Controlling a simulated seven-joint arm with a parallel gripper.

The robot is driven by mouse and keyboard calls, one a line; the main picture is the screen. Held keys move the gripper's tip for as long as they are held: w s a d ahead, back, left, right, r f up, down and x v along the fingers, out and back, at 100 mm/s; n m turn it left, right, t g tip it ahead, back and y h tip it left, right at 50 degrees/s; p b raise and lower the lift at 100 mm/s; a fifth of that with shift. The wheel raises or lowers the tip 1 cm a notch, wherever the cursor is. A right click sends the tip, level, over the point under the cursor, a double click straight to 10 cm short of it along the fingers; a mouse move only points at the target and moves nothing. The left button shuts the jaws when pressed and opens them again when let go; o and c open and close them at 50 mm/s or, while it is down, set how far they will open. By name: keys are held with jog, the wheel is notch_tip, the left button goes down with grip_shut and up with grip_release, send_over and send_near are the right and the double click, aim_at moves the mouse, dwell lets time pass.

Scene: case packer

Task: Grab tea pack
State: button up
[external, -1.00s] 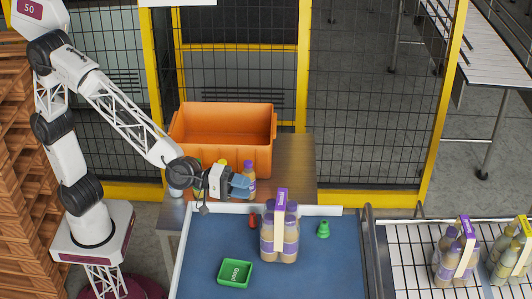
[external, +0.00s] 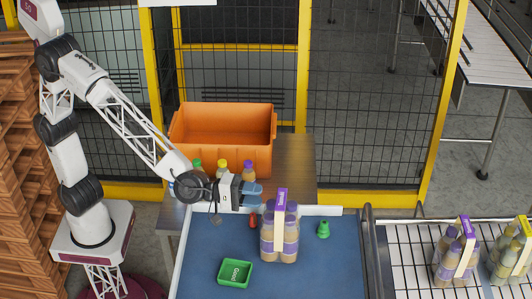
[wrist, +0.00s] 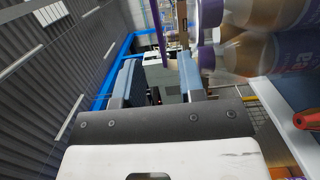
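A pack of brownish bottles with purple labels and a purple-topped carrier strip (external: 280,236) stands upright on the blue work surface (external: 213,245); I take it as the tea pack. My gripper (external: 254,194) is at its upper left, close to the carrier top, pointing right. In the wrist view the two blue-grey fingers of my gripper (wrist: 157,75) are apart with nothing seen held between them. Bottles with purple caps (wrist: 265,45) fill the upper right there, beside the right finger. I cannot tell if a finger touches the pack.
A small green tray (external: 235,284), a green piece (external: 323,230) and a partly hidden red object (external: 253,222) lie on the blue surface. Several loose bottles stand before the orange crate (external: 226,118). More packs stand on rollers at right (external: 455,255). A mesh fence (external: 365,100) stands behind.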

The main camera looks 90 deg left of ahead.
aim_at(275, 199)
jog(key=shift+w, duration=0.35)
jog(key=shift+w+d, duration=0.1)
jog(key=shift+w+d, duration=0.2)
jog(key=shift+w, duration=1.05)
jog(key=shift+w+d, duration=0.2)
jog(key=shift+w, duration=1.05)
grip_shut()
jog(key=shift+r, duration=0.15)
